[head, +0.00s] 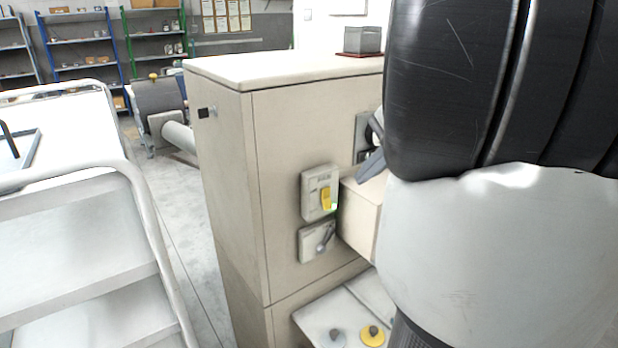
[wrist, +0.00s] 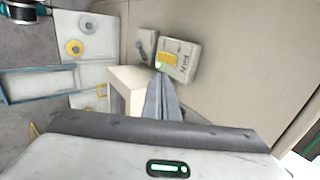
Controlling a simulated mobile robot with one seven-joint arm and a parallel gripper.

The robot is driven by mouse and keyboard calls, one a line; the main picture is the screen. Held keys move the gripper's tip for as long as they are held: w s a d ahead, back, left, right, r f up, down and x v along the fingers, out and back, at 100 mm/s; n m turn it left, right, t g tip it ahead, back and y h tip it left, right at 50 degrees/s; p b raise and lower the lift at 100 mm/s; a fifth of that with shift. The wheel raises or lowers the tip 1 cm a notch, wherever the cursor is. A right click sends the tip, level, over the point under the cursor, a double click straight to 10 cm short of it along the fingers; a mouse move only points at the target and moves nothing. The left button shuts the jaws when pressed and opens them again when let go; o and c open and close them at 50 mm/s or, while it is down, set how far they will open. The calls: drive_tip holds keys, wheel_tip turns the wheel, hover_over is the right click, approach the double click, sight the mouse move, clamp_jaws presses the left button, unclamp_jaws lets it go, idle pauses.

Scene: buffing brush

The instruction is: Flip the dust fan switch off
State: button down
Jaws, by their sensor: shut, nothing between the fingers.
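A pale switch box (head: 319,194) with a yellow switch (head: 326,198) is on the beige cabinet's side. A second pale box (head: 316,243) with a grey lever (head: 325,237) sits just below it. No label is readable to show which one is the dust fan's. In the wrist view the yellow switch (wrist: 168,58) and lever box (wrist: 145,46) lie just beyond my gripper (wrist: 160,78). Its blue-grey fingers are together and empty, pointing toward the yellow switch; contact cannot be told. In the head view my arm hides most of the gripper.
A beige box-shaped part (head: 362,212) juts from the cabinet (head: 222,160) right beside the switches. Below is a pale ledge (head: 312,312) with grey and yellow knobs. White steps with a rail (head: 140,195) stand at left. Open floor (head: 195,255) lies between.

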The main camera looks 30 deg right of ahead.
drive_tip(key=shift+s+r, duration=0.25)
drive_tip(key=shift+r, duration=0.1)
drive_tip(key=shift+s+a+f+g, duration=0.1)
drive_tip(key=shift+a+f+g, duration=0.1)
drive_tip(key=shift+f, duration=0.15)
drive_tip(key=shift+s+a+f+g, duration=0.1)
drive_tip(key=shift+f+g, duration=0.1)
drive_tip(key=shift+f, duration=0.1)
